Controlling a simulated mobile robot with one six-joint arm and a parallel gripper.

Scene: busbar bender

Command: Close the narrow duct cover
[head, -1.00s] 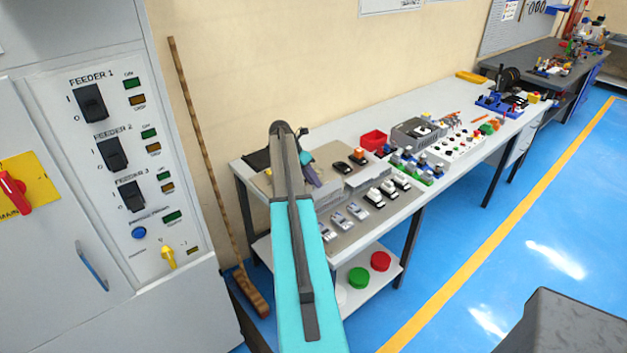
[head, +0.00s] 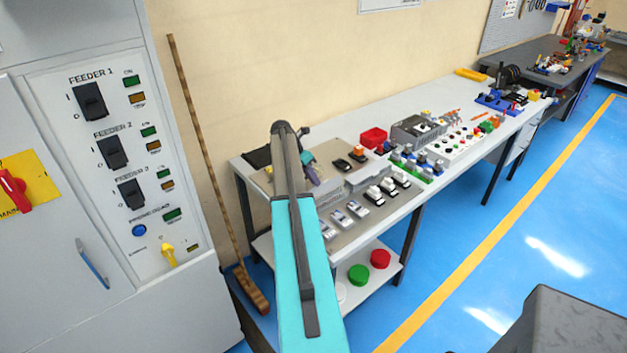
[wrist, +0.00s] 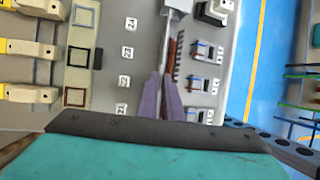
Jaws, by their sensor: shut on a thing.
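In the wrist view my gripper (wrist: 161,76) points up the panel, its two purple fingers close together. It is shut on what looks like the edge of the narrow duct cover (wrist: 165,38), a thin pale grey strip running up from the fingertips. Just right of the strip, a slotted duct wall (wrist: 177,60) and a reddish-brown inside show, so the duct looks at least partly uncovered. The fingers hide the lower part of the duct. In the head view my gripper (head: 311,172) is over the near end of the bench, largely behind my arm; the cover cannot be made out there.
In the wrist view, terminal blocks (wrist: 206,54) stand close right of the duct, and numbered labels (wrist: 127,52) lie left. A dark-and-white device (wrist: 213,10) sits at upper right. In the head view a broom (head: 208,160) leans on the wall beside the feeder cabinet (head: 110,300).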

